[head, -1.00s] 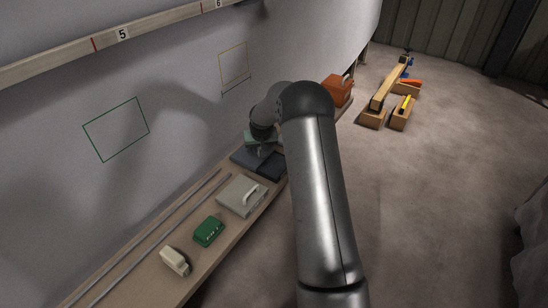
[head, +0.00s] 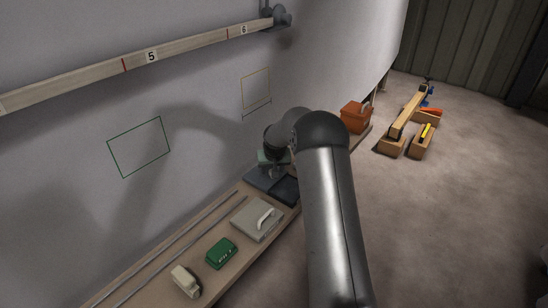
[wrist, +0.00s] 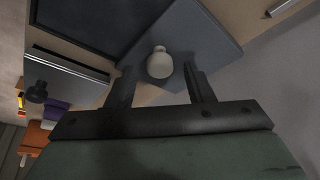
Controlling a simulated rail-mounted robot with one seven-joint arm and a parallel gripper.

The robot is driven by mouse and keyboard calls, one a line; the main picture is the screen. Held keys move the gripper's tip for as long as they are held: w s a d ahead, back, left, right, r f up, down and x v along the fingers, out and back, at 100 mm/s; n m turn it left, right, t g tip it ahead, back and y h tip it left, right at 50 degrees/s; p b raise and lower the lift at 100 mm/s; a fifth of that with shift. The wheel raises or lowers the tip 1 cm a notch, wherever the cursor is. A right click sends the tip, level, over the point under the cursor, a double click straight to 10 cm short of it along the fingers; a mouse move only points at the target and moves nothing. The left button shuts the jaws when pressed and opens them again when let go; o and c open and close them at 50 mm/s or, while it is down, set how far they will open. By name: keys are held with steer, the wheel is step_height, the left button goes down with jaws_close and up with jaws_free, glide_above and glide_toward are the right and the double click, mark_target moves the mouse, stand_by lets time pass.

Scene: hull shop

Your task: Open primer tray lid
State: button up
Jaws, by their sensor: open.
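The primer tray's flat blue-grey lid (wrist: 205,45) fills the upper middle of the wrist view, with a pale round knob (wrist: 160,63) on it. My gripper (wrist: 161,82) is open, with one finger on each side of the knob. I cannot tell whether the fingers touch it. An open dark compartment (wrist: 95,20) lies left of the lid. In the head view the blue-grey lid (head: 262,178) lies on the bench beside a dark part (head: 287,190). My arm partly covers this area, and the fingertips cannot be made out there.
On the bench (head: 140,290), nearer than the lid, are a grey case with a white handle (head: 257,220), a green block (head: 221,253) and a cream object (head: 185,281). An orange toolbox (head: 356,117) stands beyond. The hull wall rises at left; open floor lies right.

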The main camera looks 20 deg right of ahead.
steer(key=v, duration=1.6)
steer(key=shift+r+p, duration=0.15)
steer(key=shift+p, duration=0.25)
steer(key=s+a+r+n+g+p, duration=0.1)
steer(key=s+a+r+p, duration=0.25)
steer(key=s, duration=0.65)
steer(key=s+a+r+g+p, duration=0.1)
steer(key=s+a+r+p, duration=0.3)
steer(key=s, duration=0.5)
steer(key=s+a+r+n+g+p, duration=0.1)
steer(key=s+a+r+p, duration=0.15)
steer(key=s+r, duration=0.55)
steer(key=s+a+f+g+y+p, duration=0.1)
steer(key=s+a+f+p, duration=0.1)
steer(key=s, duration=1.2)
steer(key=shift+a+f+n, duration=0.25)
steer(key=shift+n, duration=0.15)
steer(key=shift+w+d, duration=0.1)
